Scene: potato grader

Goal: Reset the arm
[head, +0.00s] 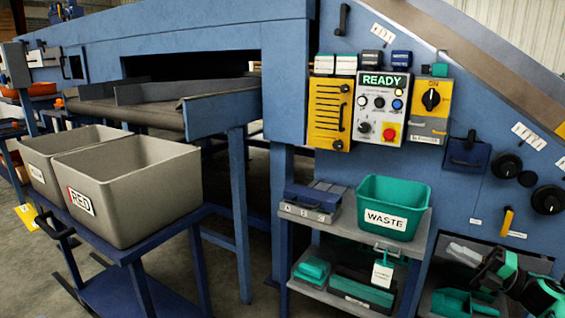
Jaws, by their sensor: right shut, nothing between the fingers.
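My right gripper (462,254) shows at the lower right, with pale grey fingers pointing left. It is shut and empty. My green and black right arm comes in from the bottom right corner behind it. The gripper is in front of the dark opening low in the blue machine, right of the small shelf, and seems to touch nothing. My left gripper and arm are out of view.
A green WASTE bin (390,228) stands on the grey shelf (342,226) left of the gripper. The control panel (383,107) reads READY. Grey bins, one labelled RED (140,200), stand on a blue cart at left. A green scoop-like item (452,302) lies below the gripper.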

